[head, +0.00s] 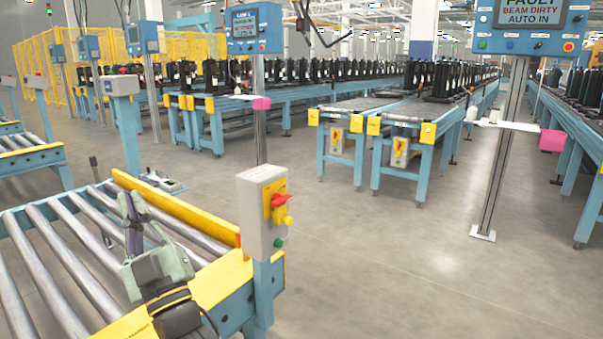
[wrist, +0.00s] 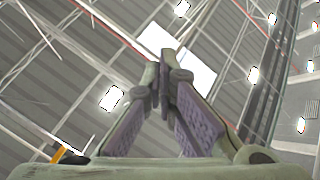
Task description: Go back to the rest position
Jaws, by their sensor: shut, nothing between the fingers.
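In the head view my gripper (head: 133,212) is at the lower left, in front of the roller conveyor (head: 52,228). Its fingers point up and away from the floor. In the wrist view the fingertips (wrist: 166,62) meet at the middle, and the gripper is shut with nothing held. Behind the fingers the wrist view shows only the ceiling, with beams and bright panels.
A grey control box (head: 262,215) with a red and yellow switch stands just right of my gripper, by the yellow guard rail (head: 180,206). A panel reading FAULT BEAM DIRTY (head: 530,22) is at upper right. Open floor (head: 400,265) lies at right.

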